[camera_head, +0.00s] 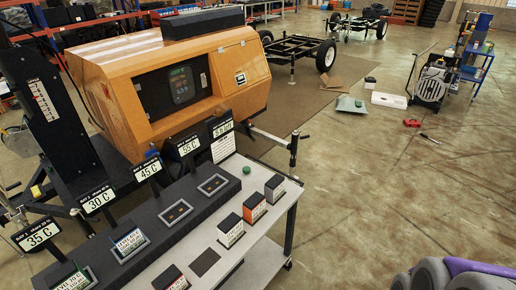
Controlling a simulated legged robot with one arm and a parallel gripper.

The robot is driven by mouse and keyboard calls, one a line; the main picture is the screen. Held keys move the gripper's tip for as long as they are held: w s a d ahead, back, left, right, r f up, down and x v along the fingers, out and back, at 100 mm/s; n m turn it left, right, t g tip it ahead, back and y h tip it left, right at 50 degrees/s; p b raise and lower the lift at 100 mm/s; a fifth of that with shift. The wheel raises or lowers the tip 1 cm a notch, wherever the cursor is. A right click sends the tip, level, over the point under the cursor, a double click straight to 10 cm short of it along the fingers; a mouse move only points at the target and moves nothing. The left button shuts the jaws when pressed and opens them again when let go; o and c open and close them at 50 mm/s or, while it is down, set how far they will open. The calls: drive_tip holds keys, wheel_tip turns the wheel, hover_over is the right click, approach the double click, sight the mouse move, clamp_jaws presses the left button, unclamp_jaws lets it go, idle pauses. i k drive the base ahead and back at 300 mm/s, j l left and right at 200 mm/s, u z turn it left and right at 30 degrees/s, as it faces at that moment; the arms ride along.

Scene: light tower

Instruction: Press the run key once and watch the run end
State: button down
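An orange machine housing (135,75) stands at the upper left, with a dark recessed control panel (178,84) in its near side. The panel carries a small green display and keys too small to read, so I cannot pick out a run key there. A small green round piece (247,169) sits on the grey bench (258,250) in front of the housing. I cannot tell whether it is a key. My gripper is not in view.
Temperature signs, such as the 45 C sign (147,169), stand along a dark ledge on the bench. Several labelled blocks, one with an orange face (254,207), sit in front. A wheeled chassis (300,48) stands behind.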

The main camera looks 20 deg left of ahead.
sight(246, 169)
drive_tip(key=i+j+u, duration=0.15)
drive_tip(key=i, duration=0.45)
drive_tip(key=i+j+u, duration=0.1)
drive_tip(key=i, duration=0.55)
drive_tip(key=k+j, duration=0.05)
drive_tip(key=j, duration=0.05)
